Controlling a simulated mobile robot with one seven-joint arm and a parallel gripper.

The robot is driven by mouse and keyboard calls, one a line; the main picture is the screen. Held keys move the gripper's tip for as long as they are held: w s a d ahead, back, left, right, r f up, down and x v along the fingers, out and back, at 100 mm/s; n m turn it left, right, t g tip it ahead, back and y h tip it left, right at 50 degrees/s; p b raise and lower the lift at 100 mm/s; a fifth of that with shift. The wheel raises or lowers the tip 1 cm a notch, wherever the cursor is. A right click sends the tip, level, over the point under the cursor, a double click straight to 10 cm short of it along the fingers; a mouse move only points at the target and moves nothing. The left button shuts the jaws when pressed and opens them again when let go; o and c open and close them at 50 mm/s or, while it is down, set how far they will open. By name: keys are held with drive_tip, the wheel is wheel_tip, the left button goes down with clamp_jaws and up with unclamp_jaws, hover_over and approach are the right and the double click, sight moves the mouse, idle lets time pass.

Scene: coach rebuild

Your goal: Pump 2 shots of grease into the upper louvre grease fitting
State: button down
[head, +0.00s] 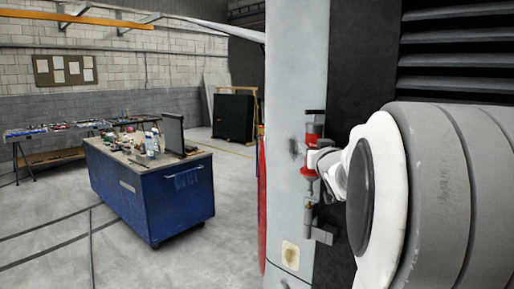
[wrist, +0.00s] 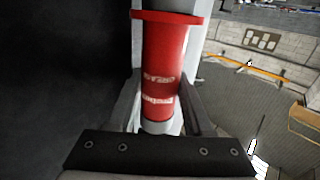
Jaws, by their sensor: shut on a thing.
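A red grease gun (head: 314,133) with grey ends stands upright in front of the light grey panel edge in the head view. My gripper (head: 318,160) is shut around its body, and my arm partly hides it. In the wrist view the red barrel (wrist: 162,65) with white lettering runs upward between the two fingers of my gripper (wrist: 162,112). The dark louvres (head: 460,50) are at the upper right in the head view. I cannot make out the upper louvre grease fitting in either view. Whether the gun's tip touches anything cannot be told.
A grey bracket (head: 322,236) shows just below the gun. A small cream plate (head: 290,255) is on the light panel (head: 294,60). A blue workbench (head: 150,190) with bottles and tools stands at the left. The floor between bench and panel is clear.

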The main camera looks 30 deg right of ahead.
sight(316, 134)
drive_tip(key=shift+r+p, duration=1.3)
drive_tip(key=shift+r, duration=0.6)
